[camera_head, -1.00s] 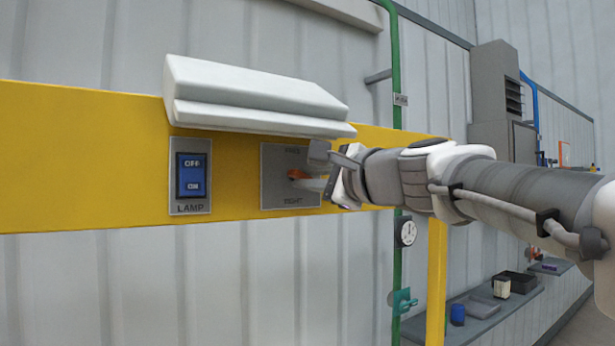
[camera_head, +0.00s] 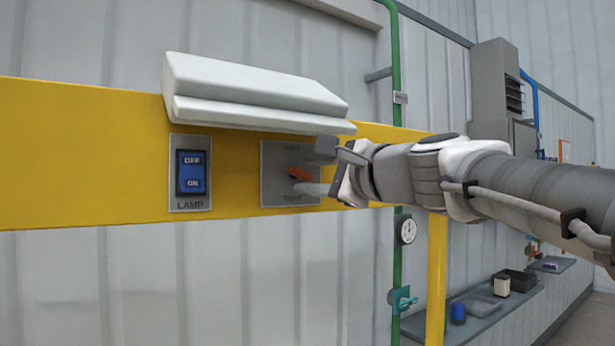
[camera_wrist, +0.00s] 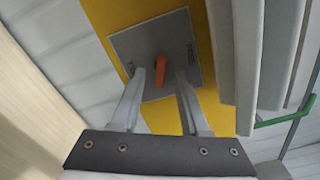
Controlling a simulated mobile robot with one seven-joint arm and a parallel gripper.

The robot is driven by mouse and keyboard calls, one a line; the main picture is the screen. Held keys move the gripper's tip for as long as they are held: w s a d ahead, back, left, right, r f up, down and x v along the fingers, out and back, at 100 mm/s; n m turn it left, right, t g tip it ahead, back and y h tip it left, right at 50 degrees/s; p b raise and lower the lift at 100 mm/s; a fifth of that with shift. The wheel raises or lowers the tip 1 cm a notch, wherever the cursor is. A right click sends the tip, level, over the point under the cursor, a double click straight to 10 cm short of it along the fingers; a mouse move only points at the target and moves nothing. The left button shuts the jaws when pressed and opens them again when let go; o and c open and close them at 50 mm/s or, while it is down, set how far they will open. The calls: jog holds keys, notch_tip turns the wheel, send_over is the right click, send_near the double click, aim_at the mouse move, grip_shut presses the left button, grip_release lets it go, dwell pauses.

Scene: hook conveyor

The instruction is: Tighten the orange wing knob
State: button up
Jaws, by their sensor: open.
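The orange wing knob (camera_head: 299,174) sits on a grey plate (camera_head: 270,188) on the yellow beam; the plate has lettering above and below, the lower word reading "TIGHT". In the head view the knob's wing slants slightly down to the right. My gripper (camera_head: 318,170) is open, with one finger above and to the right of the knob and the other below it. In the wrist view the knob (camera_wrist: 160,70) shows between the two spread fingers of my gripper (camera_wrist: 160,78), with a gap on each side. Nothing is held.
A white hood (camera_head: 255,97) juts out just above the plate, close over my gripper. A blue lamp switch (camera_head: 191,173) is on the left of the beam. A green pipe (camera_head: 397,270) with a gauge (camera_head: 406,230) runs behind my arm. A shelf (camera_head: 480,312) holds small items.

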jog(key=b+v, duration=0.2)
jog(key=v, duration=1.4)
jog(key=shift+s, duration=0.1)
notch_tip(320, 180, down, 24)
jog(key=s+n+g+h, duration=0.3)
jog(key=n+g+h, duration=0.25)
jog(key=n, duration=0.25)
jog(key=s+d+f+n+g+h, duration=0.2)
jog(key=s+f+n, duration=0.1)
jog(key=f, duration=0.5)
jog(key=s+d+f+n+g+h, duration=0.2)
jog(key=s+f+n, duration=0.2)
jog(key=f, duration=0.4)
jog(key=shift+s+d+f+n, duration=0.15)
jog(key=shift+s+f+n, duration=0.15)
jog(key=shift+n, duration=0.2)
jog(key=shift+r+h, duration=0.1)
jog(key=shift+h, duration=0.15)
